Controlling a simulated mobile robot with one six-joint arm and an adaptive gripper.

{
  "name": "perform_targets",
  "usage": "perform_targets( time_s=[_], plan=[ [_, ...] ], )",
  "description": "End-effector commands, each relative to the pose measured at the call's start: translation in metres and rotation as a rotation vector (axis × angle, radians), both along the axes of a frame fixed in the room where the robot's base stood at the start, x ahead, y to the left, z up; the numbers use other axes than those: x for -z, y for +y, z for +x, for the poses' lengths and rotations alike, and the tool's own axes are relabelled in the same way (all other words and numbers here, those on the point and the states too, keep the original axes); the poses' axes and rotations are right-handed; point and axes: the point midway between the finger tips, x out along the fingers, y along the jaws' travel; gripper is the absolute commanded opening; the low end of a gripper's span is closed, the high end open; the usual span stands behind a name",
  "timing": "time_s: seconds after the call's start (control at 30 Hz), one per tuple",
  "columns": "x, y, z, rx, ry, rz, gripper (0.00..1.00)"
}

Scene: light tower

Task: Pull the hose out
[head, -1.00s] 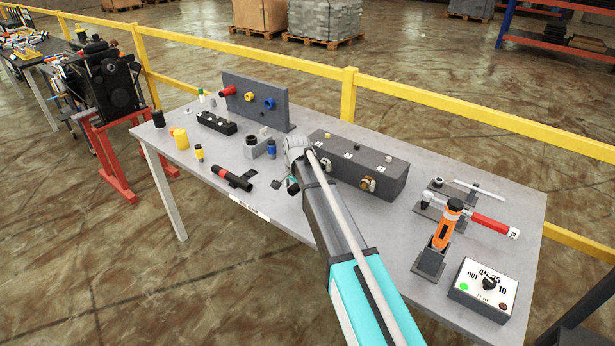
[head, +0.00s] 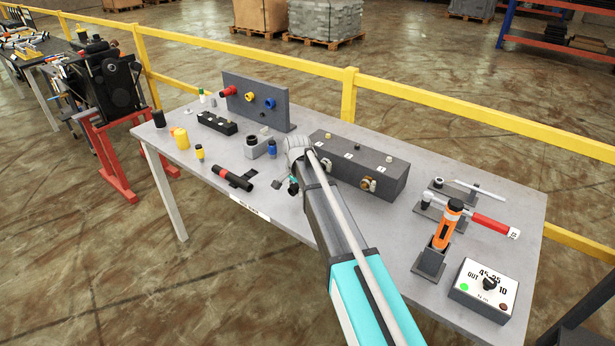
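My arm reaches over the grey table (head: 330,225) and hides part of the area under it. The end of my gripper (head: 293,187) shows only as a small dark part at the arm's left side, low over the table. Its fingers are too small and covered to tell open from shut. I cannot make out a hose for certain. A grey upright panel (head: 282,112) with red, yellow and blue ports stands behind, to the left.
An orange tool (head: 446,226) stands in a holder at right, near a red-handled tool (head: 490,223) and a control box (head: 484,289). A yellow railing (head: 420,97) runs behind the table.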

Motion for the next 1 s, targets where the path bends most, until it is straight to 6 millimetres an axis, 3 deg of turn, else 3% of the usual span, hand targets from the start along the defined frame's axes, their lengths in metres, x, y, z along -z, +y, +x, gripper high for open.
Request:
perform_targets(
  time_s=[0.03, 0.17, 1.0],
  plan=[
    [0.0001, -0.0002, 0.0000, 0.000, 0.000, 0.000, 0.23],
    [0.0001, -0.0004, 0.0000, 0.000, 0.001, -0.001, 0.00],
    [0.0001, 0.0038, -0.0057, 0.000, 0.001, 0.000, 0.00]
  ],
)
